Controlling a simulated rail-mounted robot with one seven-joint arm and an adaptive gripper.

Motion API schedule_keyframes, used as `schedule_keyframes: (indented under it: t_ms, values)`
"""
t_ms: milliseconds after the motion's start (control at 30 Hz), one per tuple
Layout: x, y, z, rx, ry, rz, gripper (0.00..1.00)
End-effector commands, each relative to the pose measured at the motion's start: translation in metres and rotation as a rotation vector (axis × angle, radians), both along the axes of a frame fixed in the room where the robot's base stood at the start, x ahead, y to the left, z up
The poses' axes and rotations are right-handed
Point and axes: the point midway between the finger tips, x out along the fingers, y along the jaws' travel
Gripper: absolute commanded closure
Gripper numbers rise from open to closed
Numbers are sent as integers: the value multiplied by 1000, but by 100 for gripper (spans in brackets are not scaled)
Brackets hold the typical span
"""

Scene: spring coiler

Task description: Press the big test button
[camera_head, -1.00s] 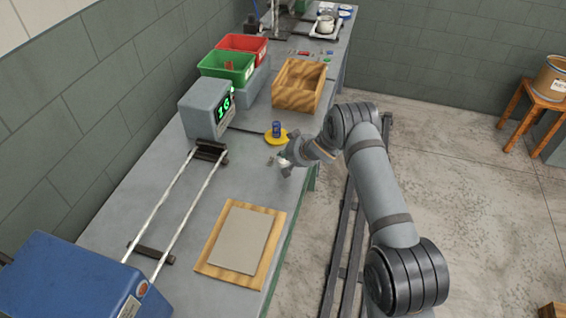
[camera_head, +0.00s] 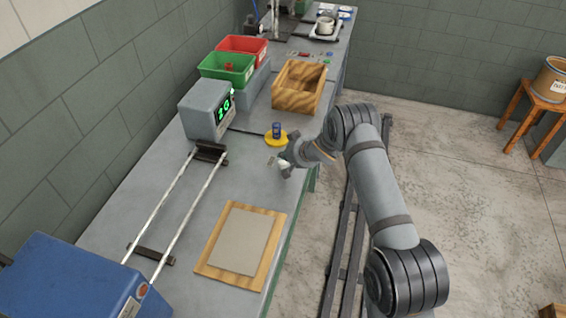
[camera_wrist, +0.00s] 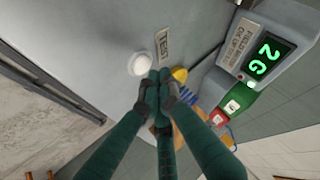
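The test button is a white round dome (camera_wrist: 139,64) in the wrist view, on the grey bench beside a plate reading TEST (camera_wrist: 162,46). In the head view the button (camera_head: 284,165) shows only as a small white patch at my gripper, with the small plate (camera_head: 271,160) to its left. My gripper (camera_wrist: 157,76) has its dark fingertips together, with nothing seen between them. The tips appear just beside the dome in the wrist view; I cannot tell whether they touch it. In the head view my gripper (camera_head: 286,158) is low over the bench's right edge and partly hides the button.
A yellow disc (camera_head: 270,141) with a blue cylinder (camera_head: 276,130) stands just behind my gripper. A grey display box (camera_head: 206,110) with green digits is to the left. A wooden tray (camera_head: 300,86) is behind. A wooden board (camera_head: 213,268) lies in front.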

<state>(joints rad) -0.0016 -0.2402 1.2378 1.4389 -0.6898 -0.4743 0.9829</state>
Motion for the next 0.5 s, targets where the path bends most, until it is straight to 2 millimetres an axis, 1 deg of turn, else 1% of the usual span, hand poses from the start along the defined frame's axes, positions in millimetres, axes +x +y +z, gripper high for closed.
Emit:
schedule_keyframes:
  t_ms: [500]
  values:
    - [0, 0, -9, 0, 0, 0, 100]
